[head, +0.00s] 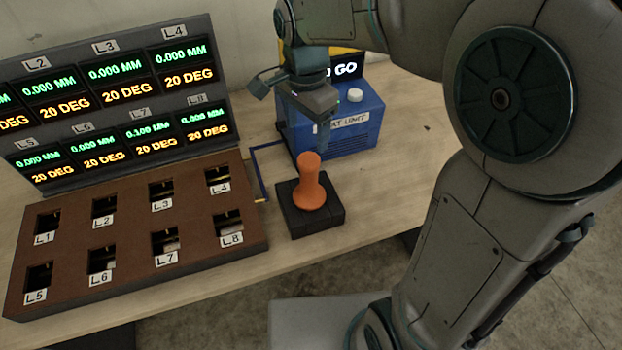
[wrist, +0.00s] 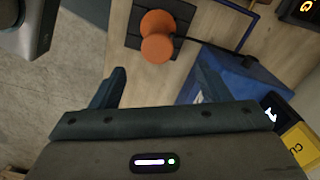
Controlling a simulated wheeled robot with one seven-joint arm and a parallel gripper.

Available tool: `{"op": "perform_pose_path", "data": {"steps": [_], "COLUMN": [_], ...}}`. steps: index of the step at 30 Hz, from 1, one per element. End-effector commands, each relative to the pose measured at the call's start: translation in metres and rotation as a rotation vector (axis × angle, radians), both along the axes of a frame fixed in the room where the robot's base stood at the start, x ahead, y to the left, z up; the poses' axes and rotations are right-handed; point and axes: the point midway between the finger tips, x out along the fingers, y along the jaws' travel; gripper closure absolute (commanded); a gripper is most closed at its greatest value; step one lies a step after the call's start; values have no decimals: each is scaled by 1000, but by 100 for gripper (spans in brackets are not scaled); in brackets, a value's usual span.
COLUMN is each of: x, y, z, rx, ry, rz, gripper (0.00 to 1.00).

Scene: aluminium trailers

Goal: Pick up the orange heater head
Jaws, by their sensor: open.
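The orange heater head (head: 309,184) stands upright on a black square base (head: 325,217) on the table, right of the brown slotted block. In the wrist view the orange heater head (wrist: 157,36) shows from above, beyond the fingertips, on its black base (wrist: 186,13). My gripper (head: 295,104) is above and behind the heater head in the head view, apart from it. In the wrist view my gripper (wrist: 162,78) has its two fingers spread with nothing between them.
A blue box (head: 352,118) with a white knob stands close behind the heater head. A brown block (head: 130,233) with labelled slots and a display panel (head: 120,100) fill the left. Bare table (head: 400,140) lies right of the base.

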Motion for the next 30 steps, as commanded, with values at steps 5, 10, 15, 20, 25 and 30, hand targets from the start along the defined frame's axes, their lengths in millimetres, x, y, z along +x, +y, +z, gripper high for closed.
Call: {"op": "perform_pose_path", "data": {"steps": [5,10,15,20,25,30], "x": [-2,-1,-1,-2,-2,-1], "y": [-1,-1,-2,-4,-5,-4], "z": [-38,-62,-72,-93,-115,-121], "rx": [-2,-1,0,-2,-1,0], "ry": [7,3,2,6,3,0], "rz": [0,0,0,0,1,1], "gripper": [30,30,30,30,30,30]}}
